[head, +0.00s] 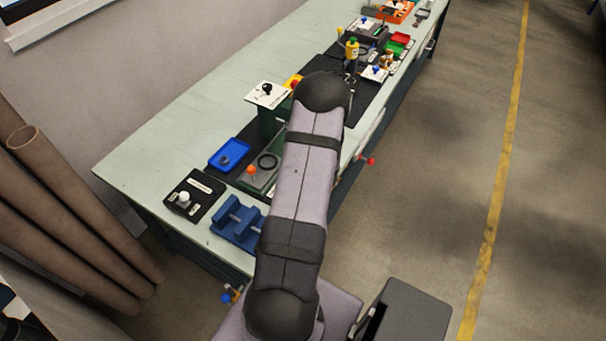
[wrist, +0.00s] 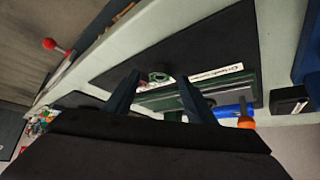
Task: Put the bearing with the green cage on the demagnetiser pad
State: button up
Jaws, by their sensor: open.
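In the wrist view my gripper (wrist: 160,78) is open, with its two dark blue fingers apart over the bench. A dark ring (head: 225,159) lies in a blue tray (head: 238,145). I cannot tell which thing is the demagnetiser pad.
A green fixture with an orange knob (head: 251,171) and a black ring (head: 268,161) stands beside the tray. A blue vise-like block (head: 236,226) and a black labelled box (head: 204,203) are nearer. A yellow bottle (head: 352,50) stands farther off. The bench's left side is clear.

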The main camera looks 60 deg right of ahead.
jog(key=shift+x, duration=0.85)
jog(key=c, duration=1.3)
jog(key=shift+o, duration=0.2)
notch_tip(320, 180, up, 10)
